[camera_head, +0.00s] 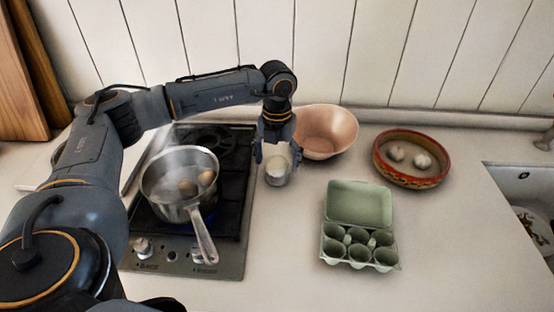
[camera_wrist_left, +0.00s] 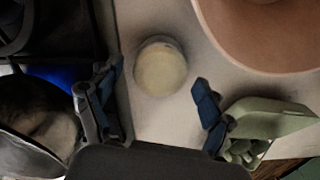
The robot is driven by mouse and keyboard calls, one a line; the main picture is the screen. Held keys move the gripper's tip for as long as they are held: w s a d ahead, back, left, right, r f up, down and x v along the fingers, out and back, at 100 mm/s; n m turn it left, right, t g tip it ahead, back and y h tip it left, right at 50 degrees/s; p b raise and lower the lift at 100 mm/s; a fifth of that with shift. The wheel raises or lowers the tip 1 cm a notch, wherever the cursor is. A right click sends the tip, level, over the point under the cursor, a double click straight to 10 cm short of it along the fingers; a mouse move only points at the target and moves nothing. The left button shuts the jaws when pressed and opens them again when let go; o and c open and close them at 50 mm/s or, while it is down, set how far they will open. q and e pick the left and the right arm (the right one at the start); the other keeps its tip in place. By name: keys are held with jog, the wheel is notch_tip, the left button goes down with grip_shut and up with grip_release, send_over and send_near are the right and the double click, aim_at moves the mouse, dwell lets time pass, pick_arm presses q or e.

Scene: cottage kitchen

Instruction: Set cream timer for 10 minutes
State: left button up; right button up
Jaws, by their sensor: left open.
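The cream timer (camera_head: 277,171) is a small round piece standing on the counter just right of the stove. In the left wrist view the timer (camera_wrist_left: 160,68) shows its pale cream top, lying between and beyond my two fingertips. My left gripper (camera_head: 277,152) is open above the timer, pointing down, with a finger on each side. In the left wrist view the open fingers (camera_wrist_left: 158,98) are well apart, and I cannot tell whether either touches the timer. My right gripper is in neither view.
A steel pot (camera_head: 180,180) with eggs sits on the stove (camera_head: 230,255), its handle toward the front. A pink bowl (camera_head: 328,130) stands close behind and right of the timer. A green egg carton (camera_head: 358,205) and a red-rimmed bowl (camera_head: 411,158) stand farther right. The front counter is clear.

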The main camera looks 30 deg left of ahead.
aim_at(277, 161)
pick_arm(q)
notch_tip(277, 161, up, 12)
dwell(0.6)
